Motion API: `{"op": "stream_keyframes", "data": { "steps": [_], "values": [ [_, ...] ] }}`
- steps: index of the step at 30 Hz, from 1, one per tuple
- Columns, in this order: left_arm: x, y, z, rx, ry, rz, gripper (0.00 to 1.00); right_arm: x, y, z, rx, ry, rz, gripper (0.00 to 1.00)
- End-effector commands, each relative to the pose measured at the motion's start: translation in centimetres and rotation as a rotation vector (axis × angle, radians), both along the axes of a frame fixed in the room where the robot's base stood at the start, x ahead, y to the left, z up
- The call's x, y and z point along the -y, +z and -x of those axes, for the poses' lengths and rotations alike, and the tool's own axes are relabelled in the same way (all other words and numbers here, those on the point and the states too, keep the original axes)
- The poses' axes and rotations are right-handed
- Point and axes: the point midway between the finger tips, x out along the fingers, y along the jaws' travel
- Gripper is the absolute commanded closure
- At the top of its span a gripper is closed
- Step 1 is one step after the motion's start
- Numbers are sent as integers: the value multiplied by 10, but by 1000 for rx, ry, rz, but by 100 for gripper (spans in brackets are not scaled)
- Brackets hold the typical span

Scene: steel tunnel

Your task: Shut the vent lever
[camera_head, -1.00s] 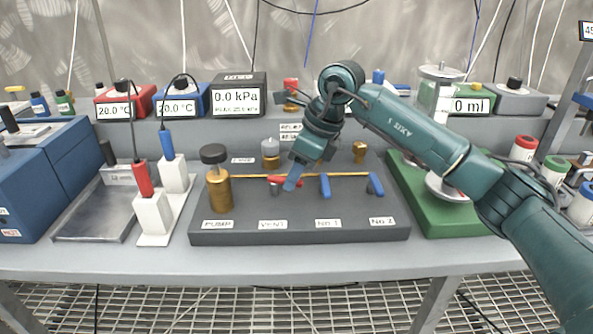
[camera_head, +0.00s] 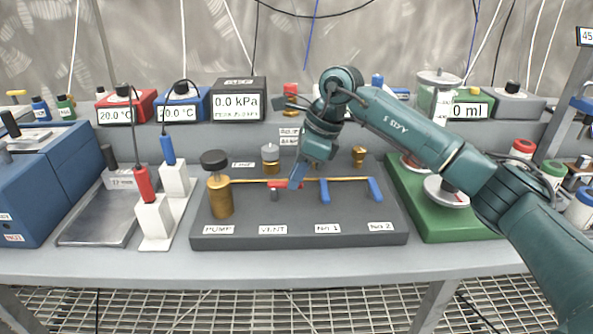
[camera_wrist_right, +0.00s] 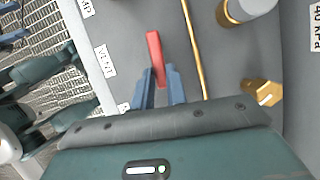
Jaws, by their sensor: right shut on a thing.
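The vent lever (camera_head: 279,185) is red and sits behind the VENT label on the dark grey panel (camera_head: 300,237). It lies sideways, along the brass pipe. My right gripper (camera_head: 294,182) reaches down over its right end. In the right wrist view the red lever (camera_wrist_right: 154,52) runs in between the two blue fingers of my right gripper (camera_wrist_right: 160,88), which are shut on its near end. The lever's gripped end is partly hidden by the fingers.
Blue levers No 1 (camera_head: 325,191) and No 2 (camera_head: 375,190) stand to the right, pointing frontward. The brass pump (camera_head: 220,197) with a black knob stands left. A brass pipe (camera_head: 245,181) runs behind the levers. A green base (camera_head: 446,222) stands right of the panel.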

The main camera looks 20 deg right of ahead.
Motion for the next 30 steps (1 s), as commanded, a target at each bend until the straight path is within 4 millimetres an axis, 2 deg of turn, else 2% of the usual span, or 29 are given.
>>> {"op": "stream_keyframes", "data": {
  "steps": [5, 14, 15, 23, 30],
  "values": [
    [-3, 4, 5, -9, 11, 11, 47, 2, 1, -4, 1, 91, 0, 100],
    [-5, 2, 5, -16, 24, 16, 47, 2, 0, -5, 3, 104, 0, 100],
    [-5, 1, 5, -18, 24, 16, 47, 2, 0, -5, 3, 104, 0, 85],
    [-5, 0, 4, -19, 23, 14, 47, 2, 0, -5, 2, 102, 0, 64],
    [-3, 2, 2, -12, 17, 13, 47, 2, 1, -5, 2, 101, 1, 64]
  ]
}}
